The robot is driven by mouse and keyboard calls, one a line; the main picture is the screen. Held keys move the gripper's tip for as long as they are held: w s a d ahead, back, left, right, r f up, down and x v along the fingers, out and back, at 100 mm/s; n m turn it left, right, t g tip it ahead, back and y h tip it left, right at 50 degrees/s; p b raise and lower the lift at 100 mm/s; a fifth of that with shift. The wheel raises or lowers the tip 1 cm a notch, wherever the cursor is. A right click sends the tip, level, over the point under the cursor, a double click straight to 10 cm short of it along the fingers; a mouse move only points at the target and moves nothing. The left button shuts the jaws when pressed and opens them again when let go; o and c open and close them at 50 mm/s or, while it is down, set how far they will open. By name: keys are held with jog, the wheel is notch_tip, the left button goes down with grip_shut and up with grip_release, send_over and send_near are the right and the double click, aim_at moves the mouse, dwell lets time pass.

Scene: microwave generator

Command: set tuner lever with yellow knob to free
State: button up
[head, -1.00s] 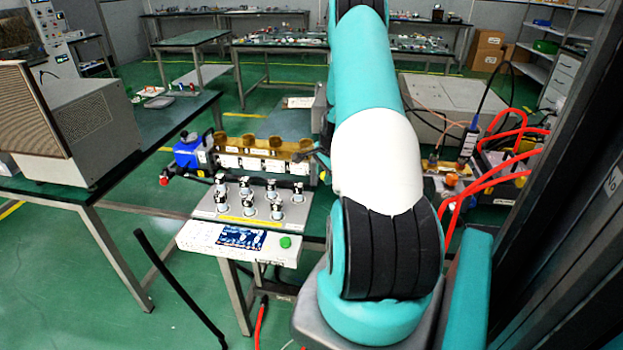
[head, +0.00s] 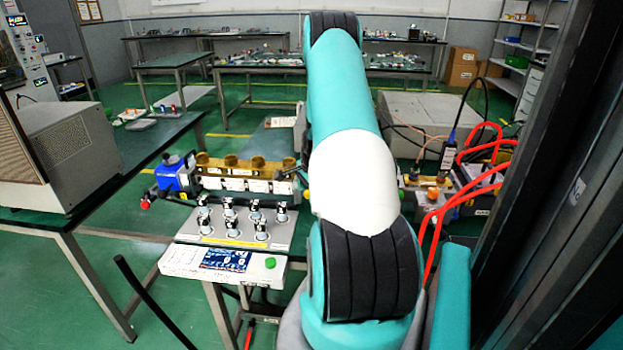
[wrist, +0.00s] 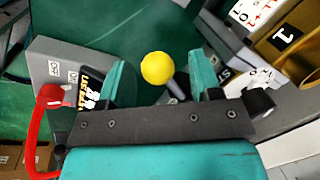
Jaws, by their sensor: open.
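The yellow knob (wrist: 157,68) is a round ball in the wrist view, on a grey lever stem (wrist: 179,86) that runs down to the right. My gripper (wrist: 161,80) is open, with one teal finger on each side of the knob. The knob shows between the fingertips, with visible gaps on both sides; I cannot tell its depth relative to them. The lever's base is hidden behind my gripper. In the head view a small yellow spot (head: 306,195) beside my arm may be this knob. My gripper is mostly hidden there behind my arm.
A red knob with a red cable (wrist: 50,96) is left of my gripper, by a grey labelled panel (wrist: 55,66). A brass block (wrist: 289,45) is at upper right. In the head view, a panel with several knobs (head: 240,232) and a blue motor (head: 172,173) stand left of my arm.

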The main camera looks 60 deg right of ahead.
notch_tip(320, 180, up, 17)
jog(key=s+a+b, duration=0.1)
jog(key=s+b, duration=0.1)
jog(key=shift+s+a, duration=0.35)
jog(key=shift+s, duration=0.05)
jog(key=shift+f, duration=0.1)
